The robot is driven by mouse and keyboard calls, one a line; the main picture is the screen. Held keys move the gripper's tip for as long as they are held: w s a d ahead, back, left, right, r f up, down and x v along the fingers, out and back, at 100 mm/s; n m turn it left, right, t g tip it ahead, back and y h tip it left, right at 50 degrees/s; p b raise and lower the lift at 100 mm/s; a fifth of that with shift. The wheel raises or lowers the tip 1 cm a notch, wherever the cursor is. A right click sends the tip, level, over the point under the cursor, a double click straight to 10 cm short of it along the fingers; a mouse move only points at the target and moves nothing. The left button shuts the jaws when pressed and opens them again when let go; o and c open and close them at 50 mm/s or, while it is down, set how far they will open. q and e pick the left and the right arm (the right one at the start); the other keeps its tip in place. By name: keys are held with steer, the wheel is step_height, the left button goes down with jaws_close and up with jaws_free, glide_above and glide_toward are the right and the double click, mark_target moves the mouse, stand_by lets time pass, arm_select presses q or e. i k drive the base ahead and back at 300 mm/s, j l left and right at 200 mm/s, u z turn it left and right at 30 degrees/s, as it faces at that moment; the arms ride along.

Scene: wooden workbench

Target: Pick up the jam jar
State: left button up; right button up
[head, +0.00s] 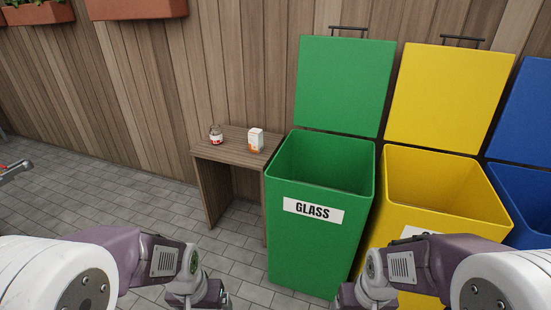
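The jam jar (216,135) is a small glass jar with a red and white label. It stands upright on the left part of a small wooden workbench (235,153) against the plank wall. Both of my arms come in from the bottom of the head view, well short of the bench. The fingers of both grippers lie below the picture's edge or are hidden, so neither gripper can be seen. Nothing touches the jar.
A white and orange carton (256,140) stands right of the jar. An open green bin marked GLASS (318,240) stands right of the bench, then an open yellow bin (440,225) and a blue bin (522,200). Paved floor (90,200) is clear at left.

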mark_target(216, 133)
steer(key=i+j, duration=0.3)
steer(key=i+j+z, duration=0.15)
steer(key=i+j, duration=0.4)
steer(key=j, duration=0.25)
steer(key=i+j+z, duration=0.15)
steer(key=i+j, duration=0.4)
steer(key=j, duration=0.25)
steer(key=i+j+z, duration=0.15)
steer(key=j, duration=0.25)
steer(key=i+j, duration=0.3)
steer(key=j, duration=0.15)
steer(key=i+j+z, duration=0.15)
steer(key=j, duration=0.3)
steer(key=i, duration=0.1)
